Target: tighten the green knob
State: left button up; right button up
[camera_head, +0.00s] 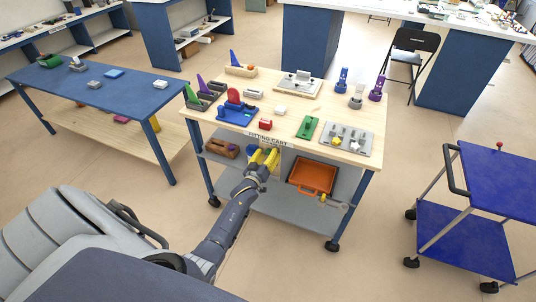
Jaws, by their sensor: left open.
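A green fixture (307,127) with a small raised part lies on the wooden cart top, right of the middle near the front. It is too small to tell whether its raised part is the knob. A green wedge (193,98) stands at the cart's left end, and a green piece (51,61) is on the blue table. My left gripper (264,156) is open, just in front of the cart's front edge. It is apart from the green fixture, to its lower left. Yellow shows at its fingers. My right gripper is out of view.
The cart top (345,97) also holds a blue fixture (237,113), a red block (265,124), a white block (280,111) and a grey plate (346,139) with pegs. An orange bin (312,177) is on the lower shelf. A blue trolley (495,180) stands right.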

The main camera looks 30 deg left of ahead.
pick_arm(q)
jog(key=shift+c, duration=0.6)
grip_shut()
